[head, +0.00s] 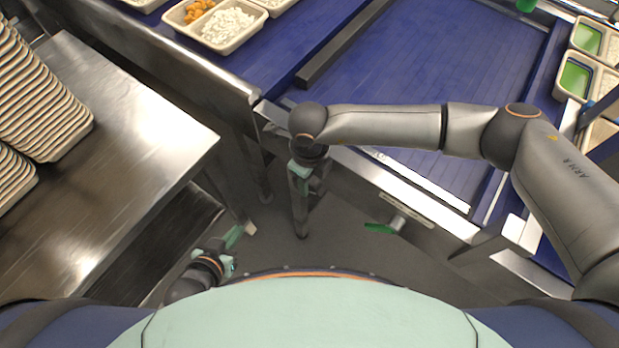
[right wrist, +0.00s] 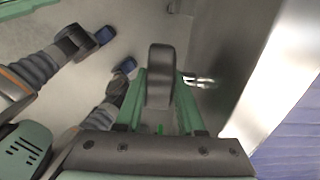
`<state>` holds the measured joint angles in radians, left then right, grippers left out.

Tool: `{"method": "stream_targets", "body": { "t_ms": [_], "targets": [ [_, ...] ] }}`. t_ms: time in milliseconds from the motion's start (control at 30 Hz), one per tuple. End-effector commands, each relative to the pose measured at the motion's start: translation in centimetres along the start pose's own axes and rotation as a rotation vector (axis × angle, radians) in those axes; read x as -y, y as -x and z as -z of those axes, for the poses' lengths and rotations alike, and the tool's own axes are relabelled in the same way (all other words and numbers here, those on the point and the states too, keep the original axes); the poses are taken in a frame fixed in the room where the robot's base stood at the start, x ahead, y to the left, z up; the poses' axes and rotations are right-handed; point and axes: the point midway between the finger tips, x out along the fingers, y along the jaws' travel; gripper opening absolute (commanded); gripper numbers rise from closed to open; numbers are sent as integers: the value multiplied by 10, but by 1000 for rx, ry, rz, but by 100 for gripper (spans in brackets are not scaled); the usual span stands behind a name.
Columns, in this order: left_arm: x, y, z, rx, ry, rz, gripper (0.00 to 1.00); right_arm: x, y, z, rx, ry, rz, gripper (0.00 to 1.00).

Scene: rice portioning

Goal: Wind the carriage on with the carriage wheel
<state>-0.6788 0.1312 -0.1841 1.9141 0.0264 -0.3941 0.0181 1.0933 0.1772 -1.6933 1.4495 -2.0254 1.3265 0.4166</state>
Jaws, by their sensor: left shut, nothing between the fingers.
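A green part on a short metal shaft (head: 380,228) juts from the front of the blue-decked machine; it looks like the carriage wheel, seen almost edge-on. My right gripper (head: 301,178) hangs pointing down at the machine's front, to the left of that green part and apart from it. In the right wrist view, a dark rounded bar (right wrist: 160,75) shows between its green fingers; I cannot tell whether they clasp it. My left gripper (head: 238,236) is shut and empty, low over the floor between the steel table and the machine. I cannot make out the carriage clearly.
A steel table (head: 150,120) with stacked trays (head: 40,100) stands at the left. More trays (head: 577,78) stand at the right. Open floor (head: 340,250) lies before the machine.

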Motion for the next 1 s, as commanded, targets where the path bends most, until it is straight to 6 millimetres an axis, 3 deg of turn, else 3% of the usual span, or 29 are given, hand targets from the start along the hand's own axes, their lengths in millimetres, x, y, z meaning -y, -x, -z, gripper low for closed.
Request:
{"method": "stream_targets", "body": {
  "t_ms": [33, 200, 467, 900, 1000],
  "targets": [
    [0, 0, 0, 0, 0, 0, 0, 0, 0, 0, 0, 0, 0, 18],
    [0, 0, 0, 0, 0, 0, 0, 0, 0, 0, 0, 0, 0, 0],
    [0, -2, -2, 0, 0, 0, 0, 0, 0, -1, -7, 0, 0, 0],
    [1, -42, -48, 15, 0, -5, 0, 1, -7, -8, -306, -1, 5, 0],
    [-4, -46, -50, 22, -1, -18, 0, 1, -5, -8, -346, 0, 4, 0]
  ]
}}
